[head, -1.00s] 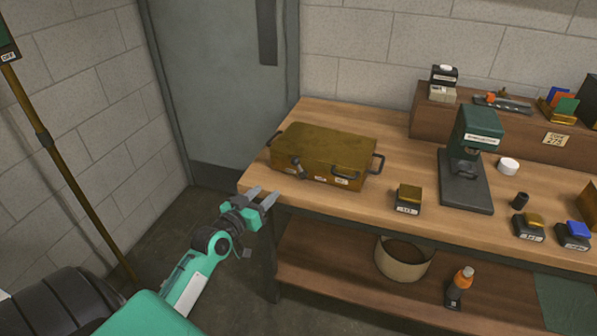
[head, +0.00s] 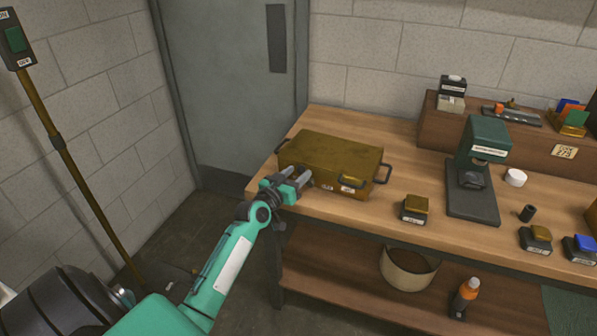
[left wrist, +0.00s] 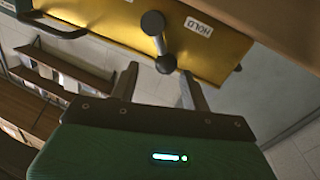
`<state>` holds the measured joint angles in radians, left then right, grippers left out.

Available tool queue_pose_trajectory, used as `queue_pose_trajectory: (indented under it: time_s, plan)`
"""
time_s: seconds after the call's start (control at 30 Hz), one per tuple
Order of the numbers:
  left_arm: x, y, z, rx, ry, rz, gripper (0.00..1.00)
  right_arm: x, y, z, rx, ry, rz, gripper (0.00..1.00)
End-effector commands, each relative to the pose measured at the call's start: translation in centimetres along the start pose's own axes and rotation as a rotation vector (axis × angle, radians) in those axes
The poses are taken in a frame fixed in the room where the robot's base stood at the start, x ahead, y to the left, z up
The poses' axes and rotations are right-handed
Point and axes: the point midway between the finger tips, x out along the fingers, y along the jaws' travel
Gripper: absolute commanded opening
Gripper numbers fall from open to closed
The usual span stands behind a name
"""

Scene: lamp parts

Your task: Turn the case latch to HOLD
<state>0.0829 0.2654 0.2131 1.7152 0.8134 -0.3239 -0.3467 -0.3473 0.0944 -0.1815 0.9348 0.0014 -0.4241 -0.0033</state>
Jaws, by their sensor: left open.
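The brass-coloured case (head: 332,160) sits on the left end of the workbench, with side handles and small white labels on its front. In the left wrist view the case front (left wrist: 105,20) shows the dark latch lever (left wrist: 160,42) with a ball at each end, beside a label reading HOLD (left wrist: 198,27). My left gripper (head: 301,177) is at the left part of the case front and hides the latch in the head view. In the left wrist view its fingers (left wrist: 158,86) are open, with the latch's lower ball just beyond and between the tips. My right gripper is out of view.
The workbench (head: 370,216) has free room right of the case. A small black block with a brass top (head: 415,208) and a green press (head: 480,165) stand there.

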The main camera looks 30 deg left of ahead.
Motion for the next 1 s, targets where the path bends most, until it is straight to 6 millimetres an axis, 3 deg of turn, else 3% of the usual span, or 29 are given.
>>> queue_pose_trajectory:
  time_s: [0.2,0.47,0.5,0.73,1.0]
  plan:
    - [1.4,0.0,0.1,0.000,-0.001,0.000,0.47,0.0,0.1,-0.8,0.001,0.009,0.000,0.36]
    - [1.5,0.0,0.1,0.000,-0.001,0.000,0.47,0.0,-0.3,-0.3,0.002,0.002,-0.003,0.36]
    - [1.5,0.0,0.1,0.000,-0.001,0.000,0.45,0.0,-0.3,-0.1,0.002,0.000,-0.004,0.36]
    - [1.5,0.1,0.1,0.000,-0.001,0.001,0.02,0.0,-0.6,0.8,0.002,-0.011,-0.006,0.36]
    - [1.4,-0.5,0.5,-0.081,0.011,0.004,0.02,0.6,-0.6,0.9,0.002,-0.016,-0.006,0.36]
